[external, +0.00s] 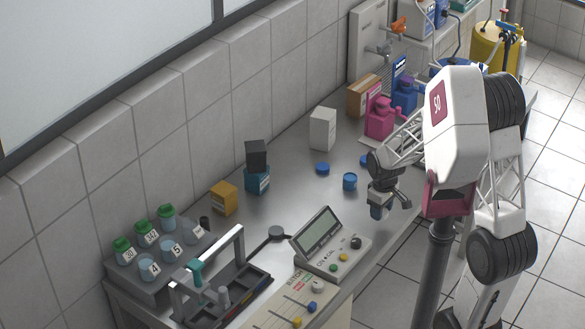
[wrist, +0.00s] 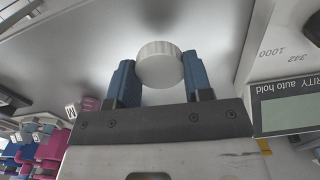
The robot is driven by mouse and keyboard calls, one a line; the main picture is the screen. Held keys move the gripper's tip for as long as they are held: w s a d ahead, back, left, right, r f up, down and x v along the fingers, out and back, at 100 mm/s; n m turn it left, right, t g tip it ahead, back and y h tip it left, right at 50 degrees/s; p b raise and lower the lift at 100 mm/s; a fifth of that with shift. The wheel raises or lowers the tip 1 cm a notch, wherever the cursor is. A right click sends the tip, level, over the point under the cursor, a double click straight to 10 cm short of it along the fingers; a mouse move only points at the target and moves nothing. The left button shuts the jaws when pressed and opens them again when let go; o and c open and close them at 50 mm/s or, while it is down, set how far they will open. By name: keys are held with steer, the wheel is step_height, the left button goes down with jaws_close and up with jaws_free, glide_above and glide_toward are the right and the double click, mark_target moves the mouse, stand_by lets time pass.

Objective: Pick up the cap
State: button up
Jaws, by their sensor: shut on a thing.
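A white cap (wrist: 159,64) with a ridged rim sits between the two blue fingers of my gripper (wrist: 160,72) in the wrist view. The fingers press on it from both sides, so my gripper is shut on it. In the external view my gripper (external: 380,209) points down near the front edge of the bench, to the right of the grey scale (external: 330,247). The cap cannot be made out clearly there. Two blue caps, one (external: 322,169) in the open and one (external: 364,160) partly behind my arm, lie on the bench near a small blue jar (external: 350,181).
The scale also shows at the right of the wrist view (wrist: 286,112). Numbered cups (external: 148,267) stand in a rack at left. The middle of the bench has free room.

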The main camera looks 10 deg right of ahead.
steer(key=s+d+r, duration=0.1)
steer(key=s+d, duration=0.1)
steer(key=s, duration=0.9)
steer(key=shift+s+d, duration=0.25)
steer(key=shift+s, duration=0.05)
stand_by(0.3)
steer(key=w+a+r, duration=0.2)
steer(key=w+r, duration=0.2)
steer(key=w, duration=0.9)
steer(key=w+a+r+m, duration=0.1)
steer(key=w+a+r, duration=0.2)
steer(key=w, duration=1)
steer(key=w+a+r, duration=0.3)
steer(key=w+r, duration=0.4)
steer(key=w, duration=0.6)
steer(key=shift+w+a+m, duration=0.25)
steer(key=shift+w+m, duration=0.05)
steer(key=shift+w, duration=0.1)
glide_above(322, 115)
steer(key=shift+w+f, duration=0.15)
steer(key=shift+f, duration=0.65)
steer(key=shift+f, duration=1.75)
